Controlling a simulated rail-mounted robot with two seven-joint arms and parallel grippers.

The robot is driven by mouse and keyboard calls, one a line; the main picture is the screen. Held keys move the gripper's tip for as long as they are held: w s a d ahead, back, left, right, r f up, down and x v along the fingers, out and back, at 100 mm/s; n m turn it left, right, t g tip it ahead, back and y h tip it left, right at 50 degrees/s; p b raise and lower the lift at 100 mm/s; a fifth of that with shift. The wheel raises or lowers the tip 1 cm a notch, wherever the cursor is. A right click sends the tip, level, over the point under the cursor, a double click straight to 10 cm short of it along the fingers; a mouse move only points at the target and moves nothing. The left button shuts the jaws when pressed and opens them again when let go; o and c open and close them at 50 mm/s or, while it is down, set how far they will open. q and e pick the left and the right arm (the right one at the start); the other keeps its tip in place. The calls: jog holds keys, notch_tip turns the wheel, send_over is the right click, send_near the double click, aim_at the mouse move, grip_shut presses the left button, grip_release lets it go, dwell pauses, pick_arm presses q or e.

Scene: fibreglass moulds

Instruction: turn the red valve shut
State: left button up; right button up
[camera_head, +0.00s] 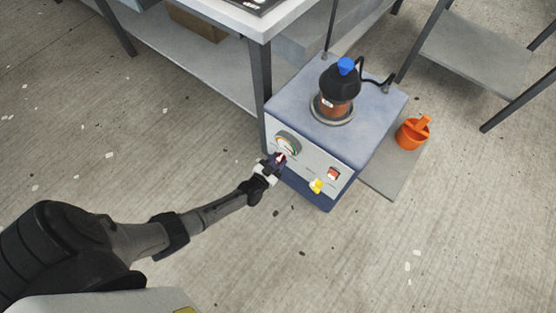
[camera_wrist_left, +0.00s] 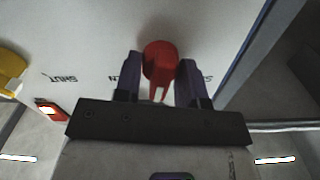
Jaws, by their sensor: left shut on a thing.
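The red valve (camera_head: 281,158) is a small red handle on the pale front panel (camera_head: 312,163) of a blue pump unit, just below a round gauge. My left gripper (camera_head: 271,166) reaches it from the lower left and hides part of it. In the left wrist view the red valve (camera_wrist_left: 160,62) stands between the two dark fingers of my left gripper (camera_wrist_left: 159,72), which are shut on it. Printed letters show beside it, partly covered by the fingers. My right gripper is not in view.
A yellow knob (camera_head: 316,186) and a red switch (camera_head: 333,174) sit right of the valve. The gauge (camera_head: 288,143) is just above. A black-and-copper vessel (camera_head: 338,92) stands on the unit.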

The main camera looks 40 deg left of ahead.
pick_arm(q)
jog(key=n, duration=0.5)
jog(key=shift+a+n, duration=0.1)
jog(key=shift+n, duration=0.2)
jog(key=n, duration=0.3)
jog(key=shift+n+b, duration=0.4)
jog(key=shift+n, duration=0.8)
jog(key=o, duration=0.9)
jog(key=shift+s, duration=0.15)
